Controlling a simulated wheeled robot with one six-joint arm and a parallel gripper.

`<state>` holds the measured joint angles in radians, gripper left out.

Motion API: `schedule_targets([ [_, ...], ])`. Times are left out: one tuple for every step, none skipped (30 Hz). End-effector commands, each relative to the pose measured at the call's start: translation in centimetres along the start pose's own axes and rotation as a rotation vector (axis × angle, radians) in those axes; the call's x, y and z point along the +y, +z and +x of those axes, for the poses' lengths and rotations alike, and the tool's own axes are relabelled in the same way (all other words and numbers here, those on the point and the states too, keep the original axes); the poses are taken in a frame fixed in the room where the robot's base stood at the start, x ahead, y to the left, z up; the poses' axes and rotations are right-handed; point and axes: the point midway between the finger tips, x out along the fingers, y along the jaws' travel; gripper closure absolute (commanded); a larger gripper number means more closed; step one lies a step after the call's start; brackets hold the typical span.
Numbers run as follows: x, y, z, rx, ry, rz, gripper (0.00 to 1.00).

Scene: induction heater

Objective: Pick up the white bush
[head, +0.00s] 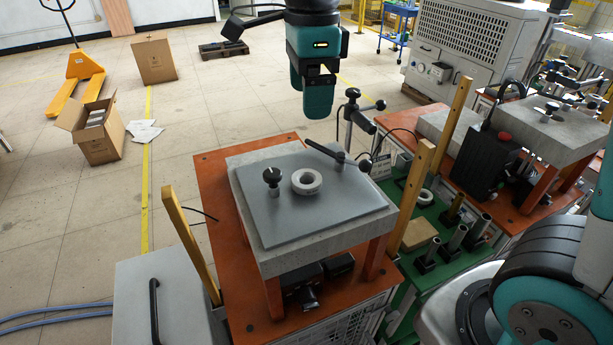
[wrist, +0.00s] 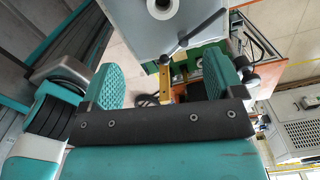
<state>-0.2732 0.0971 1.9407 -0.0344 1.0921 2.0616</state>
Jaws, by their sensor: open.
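The white bush (head: 307,181) is a short, thick ring with a hole through it. It lies flat on the grey plate (head: 340,215) on top of the raised stone block, and no gripper touches it. In the wrist view the bush (wrist: 162,7) shows at the top edge, partly cut off. My gripper (head: 308,102) hangs above and behind the plate in the head view, clear of the bush. In the wrist view its two teal padded fingers (wrist: 163,82) stand wide apart with nothing between them.
A black knob (head: 271,177) stands just left of the bush, and a black lever clamp (head: 337,157) stands close behind it on the right. Yellow posts (head: 416,197) rise beside the block. A green bench (head: 433,215) with another pale ring and several metal cylinders lies to the right.

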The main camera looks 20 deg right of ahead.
Motion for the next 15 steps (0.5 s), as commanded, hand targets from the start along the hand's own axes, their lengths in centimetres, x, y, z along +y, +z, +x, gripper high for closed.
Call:
schedule_targets([
  [-0.5, 0.0, -0.3, 0.008, 0.001, 0.075, 0.13],
  [-0.8, 0.0, -0.4, 0.012, 0.001, 0.114, 0.13],
  [-0.9, 0.0, -0.4, 0.016, 0.003, 0.154, 0.13],
  [-1.1, -0.1, -0.3, 0.019, 0.003, 0.175, 0.13],
  [-1.1, -0.1, -0.2, 0.020, 0.004, 0.190, 0.13],
  [-1.2, -0.1, 0.2, 0.022, 0.004, 0.204, 0.13],
  [-1.2, -0.1, 0.6, 0.022, 0.005, 0.209, 0.13],
  [-1.2, -0.1, 1.0, 0.023, 0.006, 0.211, 0.13],
  [-1.1, -0.2, 1.8, 0.025, 0.008, 0.211, 0.13],
  [-1.1, -0.2, 2.5, 0.025, 0.008, 0.211, 0.13],
  [-1.1, -0.2, 3.1, 0.024, 0.008, 0.210, 0.13],
  [-1.1, -0.3, 4.1, 0.025, 0.009, 0.210, 0.13],
  [-1.1, -0.3, 4.8, 0.024, 0.008, 0.209, 0.13],
  [-1.1, -0.3, 5.5, 0.025, 0.008, 0.209, 0.13],
  [-1.1, -0.3, 6.4, 0.024, 0.008, 0.208, 0.13],
])
